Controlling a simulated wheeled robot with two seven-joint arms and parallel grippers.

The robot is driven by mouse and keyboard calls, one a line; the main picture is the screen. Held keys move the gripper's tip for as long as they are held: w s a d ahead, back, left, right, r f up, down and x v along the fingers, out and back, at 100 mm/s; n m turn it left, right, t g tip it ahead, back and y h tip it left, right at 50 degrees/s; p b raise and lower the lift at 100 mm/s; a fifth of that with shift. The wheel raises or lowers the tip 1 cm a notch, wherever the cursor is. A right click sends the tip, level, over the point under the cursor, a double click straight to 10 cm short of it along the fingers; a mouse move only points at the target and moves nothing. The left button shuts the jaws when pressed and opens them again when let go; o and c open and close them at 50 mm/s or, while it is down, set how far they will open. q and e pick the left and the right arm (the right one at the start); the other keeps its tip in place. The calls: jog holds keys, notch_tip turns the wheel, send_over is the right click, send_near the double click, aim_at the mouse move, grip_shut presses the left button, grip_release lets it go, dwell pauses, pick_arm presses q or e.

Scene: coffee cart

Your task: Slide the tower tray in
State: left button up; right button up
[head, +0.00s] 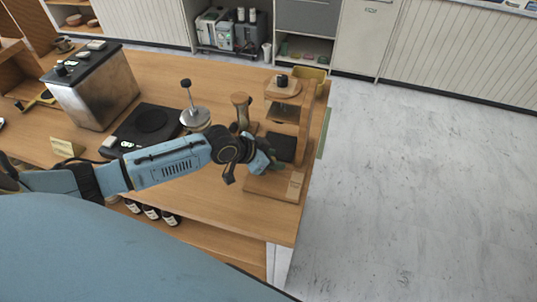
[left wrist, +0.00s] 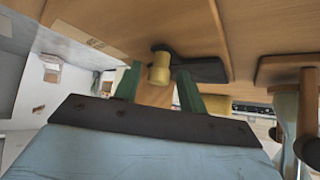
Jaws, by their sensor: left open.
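The wooden tower (head: 283,91) stands near the right end of the counter. A dark tray (head: 281,147) shows low in it, partly hidden by my left gripper (head: 266,167). In the left wrist view, a dark slab (left wrist: 205,70), seemingly the tray, has a short yellow knob (left wrist: 160,68) at its near end. My left gripper's green fingers are apart, one on each side of the knob in the picture. I cannot tell whether they touch it. How far the tray sticks out is hard to tell. My right gripper is not in view.
A tamper (head: 194,118), a wooden-handled tool (head: 240,108) and a black scale (head: 150,122) stand left of the tower. A metal machine (head: 95,88) is farther left. A yellow container (head: 311,76) stands behind the tower. The counter's front right corner (head: 270,228) is clear.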

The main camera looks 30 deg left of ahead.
pick_arm(q)
jog(key=p+v, duration=0.1)
jog(key=v, duration=1.2)
jog(key=shift+s+r, duration=0.1)
